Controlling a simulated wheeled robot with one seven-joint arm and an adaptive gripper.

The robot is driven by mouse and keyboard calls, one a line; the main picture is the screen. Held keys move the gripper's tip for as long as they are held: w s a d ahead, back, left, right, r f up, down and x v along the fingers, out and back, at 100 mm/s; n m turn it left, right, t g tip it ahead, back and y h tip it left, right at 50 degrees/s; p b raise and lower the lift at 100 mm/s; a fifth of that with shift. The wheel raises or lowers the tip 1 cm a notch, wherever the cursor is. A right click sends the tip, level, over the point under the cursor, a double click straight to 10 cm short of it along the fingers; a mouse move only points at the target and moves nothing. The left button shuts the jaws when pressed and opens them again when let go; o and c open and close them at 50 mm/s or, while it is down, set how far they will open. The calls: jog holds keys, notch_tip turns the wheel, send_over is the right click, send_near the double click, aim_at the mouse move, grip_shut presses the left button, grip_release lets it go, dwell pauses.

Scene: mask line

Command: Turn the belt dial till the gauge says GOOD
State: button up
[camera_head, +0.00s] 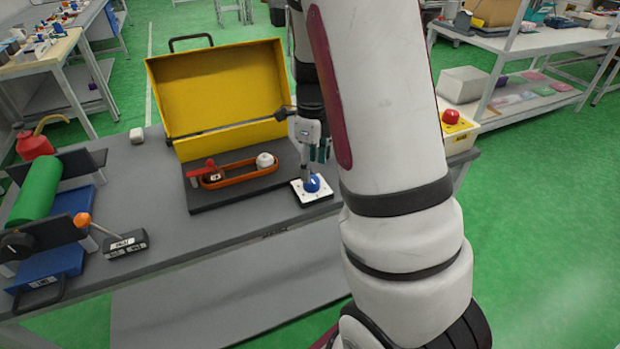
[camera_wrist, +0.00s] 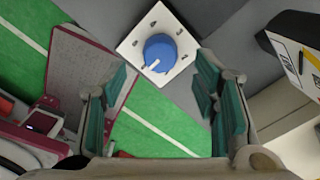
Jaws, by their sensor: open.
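The blue dial (camera_head: 312,184) sits on a white square plate with dark marks, at the right end of the dark board. In the wrist view the blue dial (camera_wrist: 160,53) shows a white pointer line aimed to the lower left. My gripper (camera_head: 314,163) is above the dial, fingers pointing down. In the wrist view my gripper (camera_wrist: 163,85) has its teal-padded fingers apart, with the dial beyond them, between their tips in the picture. I cannot tell whether they touch it. An orange belt loop (camera_head: 240,175) lies left of the dial. A red pointer (camera_head: 200,170) is at its left end; no GOOD label is readable.
An open yellow case (camera_head: 220,95) stands behind the board. A white knob (camera_head: 265,160) is at the belt's right end. A green roller (camera_head: 38,188) and an orange-tipped lever box (camera_head: 125,243) stand at left. A red button box (camera_head: 455,130) is right of my arm.

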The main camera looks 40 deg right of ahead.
aim_at(312, 179)
jog(key=shift+f+b, duration=0.3)
jog(key=shift+f, duration=2.05)
jog(key=c, duration=1.2)
